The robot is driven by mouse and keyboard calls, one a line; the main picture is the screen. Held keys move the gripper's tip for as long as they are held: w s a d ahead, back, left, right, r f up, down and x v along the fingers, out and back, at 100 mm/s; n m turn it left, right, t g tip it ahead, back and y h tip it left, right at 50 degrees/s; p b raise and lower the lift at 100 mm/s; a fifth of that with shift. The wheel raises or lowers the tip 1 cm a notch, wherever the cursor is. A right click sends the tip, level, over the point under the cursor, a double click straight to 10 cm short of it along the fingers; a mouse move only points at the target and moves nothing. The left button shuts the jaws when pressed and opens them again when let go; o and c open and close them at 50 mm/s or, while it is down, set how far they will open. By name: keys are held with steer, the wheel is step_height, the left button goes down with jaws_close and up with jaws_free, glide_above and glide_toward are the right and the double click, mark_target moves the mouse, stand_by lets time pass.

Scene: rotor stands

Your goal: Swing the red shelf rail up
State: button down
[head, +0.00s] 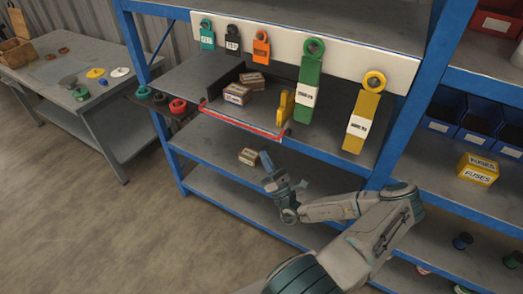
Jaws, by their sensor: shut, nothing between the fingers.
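The red shelf rail (240,122) is a thin bar along the front edge of a dark shelf compartment in the blue rack. It lies low, slanting down to the right in the picture. Two small brown boxes (238,94) sit behind it in the compartment, with a yellow upright piece (285,106) near its right end. My gripper (266,158) is shut and empty, in front of and below the rail's right part. It looks apart from the rail, though the depth gap is hard to judge.
Tagged green (308,80) and yellow (368,106) pieces hang from the white board (340,58) to the right. Red rings (178,106) stick out at the left. The floor at left is clear.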

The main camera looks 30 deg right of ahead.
steer(key=shift+s+f, duration=0.1)
steer(key=shift+s, duration=0.1)
steer(key=w+d+f+n+y+b, duration=0.1)
steer(key=d+f+n+y+b, duration=0.1)
steer(key=b, duration=1.6)
steer(key=w+d+f+n+g+y+b, duration=0.1)
steer(key=f+n+y+b, duration=0.4)
steer(key=b, duration=1.4)
step_height(320, 180, down, 4)
steer(key=shift+w+d+f+n+y, duration=0.3)
steer(key=shift+w+d+n, duration=0.5)
steer(key=shift+d, duration=0.35)
steer(key=shift+s+a+r+y+b, duration=0.1)
steer(key=shift+y+b, duration=0.2)
steer(key=shift+b, duration=0.45)
steer(key=shift+a+r+n+b, duration=0.15)
steer(key=shift+r+n+b, duration=0.05)
steer(key=shift+n+b, duration=0.4)
